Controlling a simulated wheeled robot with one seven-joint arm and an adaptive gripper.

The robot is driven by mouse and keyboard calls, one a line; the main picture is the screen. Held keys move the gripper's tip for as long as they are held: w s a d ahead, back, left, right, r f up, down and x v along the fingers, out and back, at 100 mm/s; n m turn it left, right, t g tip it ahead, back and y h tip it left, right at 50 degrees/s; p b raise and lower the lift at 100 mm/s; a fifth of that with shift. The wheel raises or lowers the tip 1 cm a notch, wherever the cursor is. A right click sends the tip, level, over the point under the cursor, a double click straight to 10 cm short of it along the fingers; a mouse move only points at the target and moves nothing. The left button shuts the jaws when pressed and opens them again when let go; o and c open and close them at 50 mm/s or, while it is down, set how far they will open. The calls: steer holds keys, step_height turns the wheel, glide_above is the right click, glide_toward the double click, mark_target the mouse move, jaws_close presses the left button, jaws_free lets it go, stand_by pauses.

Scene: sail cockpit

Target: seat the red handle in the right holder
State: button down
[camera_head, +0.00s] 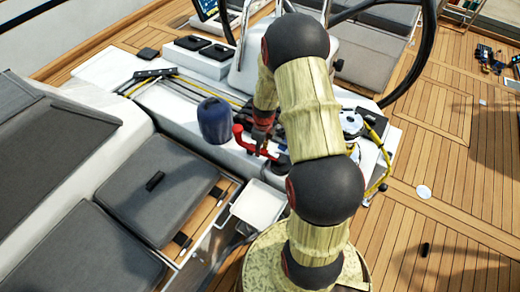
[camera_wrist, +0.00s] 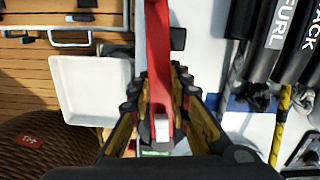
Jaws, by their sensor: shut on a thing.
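The red handle (camera_wrist: 158,50) is a long bar running up out of the top edge of the wrist view. My gripper (camera_wrist: 160,88) is shut on it, with a dark finger on each side of the bar. In the head view the red handle (camera_head: 241,138) shows as a red bent piece left of my gripper (camera_head: 261,143), above the white cockpit bench. A small white label sits near the handle's lower end in the wrist view. I cannot make out the right holder; my arm hides part of the bench.
A white tray (camera_wrist: 92,90) lies left of the handle in the wrist view. Black clutch levers marked "FURL" and "JACK" (camera_wrist: 285,35) are at the right, with a yellow rope (camera_wrist: 280,125). A blue drum-shaped object (camera_head: 215,120) stands close left of the handle.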

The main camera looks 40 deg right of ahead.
steer(key=shift+f, duration=0.45)
stand_by(0.3)
steer(key=c, duration=1.6)
jaws_free()
steer(key=shift+o, duration=1.1)
steer(key=shift+o, duration=1.4)
steer(key=shift+r+p, duration=3.5)
steer(key=shift+r, duration=1.05)
steer(key=shift+f, duration=0.1)
